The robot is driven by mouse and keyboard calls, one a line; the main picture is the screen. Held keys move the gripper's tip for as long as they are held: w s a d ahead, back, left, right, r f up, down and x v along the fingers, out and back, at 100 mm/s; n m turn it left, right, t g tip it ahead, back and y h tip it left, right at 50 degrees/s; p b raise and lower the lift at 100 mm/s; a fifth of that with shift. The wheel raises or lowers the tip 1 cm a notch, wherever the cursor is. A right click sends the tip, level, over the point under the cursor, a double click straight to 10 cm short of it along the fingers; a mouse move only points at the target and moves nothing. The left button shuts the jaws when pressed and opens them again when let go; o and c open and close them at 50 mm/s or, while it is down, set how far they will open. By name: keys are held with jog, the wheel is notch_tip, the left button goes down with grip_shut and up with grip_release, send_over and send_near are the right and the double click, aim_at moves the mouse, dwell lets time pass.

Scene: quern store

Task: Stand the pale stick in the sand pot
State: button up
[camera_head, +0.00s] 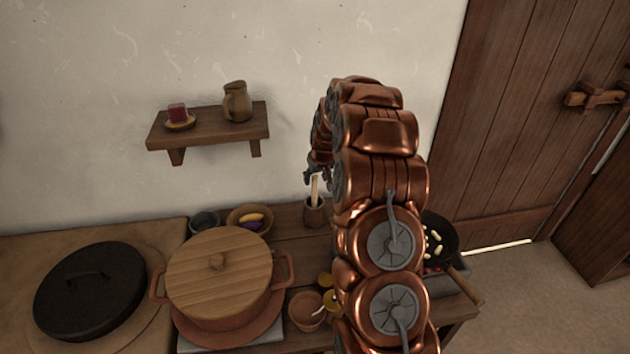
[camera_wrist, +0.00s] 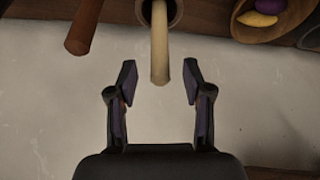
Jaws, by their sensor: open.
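The pale stick (camera_head: 315,190) stands nearly upright in a small brown pot (camera_head: 314,215) at the back of the counter, by the wall. I cannot see whether the pot holds sand. In the wrist view the stick (camera_wrist: 159,45) rises out of the pot's round mouth (camera_wrist: 174,8), and its free end shows between my fingertips. My gripper (camera_wrist: 160,82) is open, with a gap on each side of the stick and nothing held. In the head view my gripper (camera_head: 318,174) is small and partly hidden by my arm, just above the stick.
A bowl (camera_head: 236,215) with yellow and purple items stands left of the pot. A lidded pot (camera_head: 218,262) and a black lid (camera_head: 88,288) fill the left. A pan (camera_head: 447,236) is at right. A shelf (camera_head: 210,124) hangs above. A brown rod (camera_wrist: 83,25) shows in the wrist view.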

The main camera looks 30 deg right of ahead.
jog(key=d+v, duration=0.1)
jog(key=v, duration=0.7)
jog(key=s+a+r+n+g+y, duration=0.1)
jog(key=s+a+r, duration=0.3)
jog(key=s+a, duration=0.4)
jog(key=s+a+r+n+g, duration=0.1)
jog(key=s+a+r, duration=0.3)
jog(key=s+a, duration=0.5)
jog(key=s+a+g, duration=0.1)
jog(key=s+a, duration=0.2)
jog(key=s, duration=0.5)
jog(key=s+a+g, duration=0.1)
jog(key=s+a, duration=0.3)
jog(key=s, duration=0.5)
jog(key=s+a+r+g, duration=0.1)
jog(key=s+a, duration=0.3)
jog(key=s, duration=0.5)
jog(key=shift+s+a+g, duration=0.15)
jog(key=shift+g, duration=0.45)
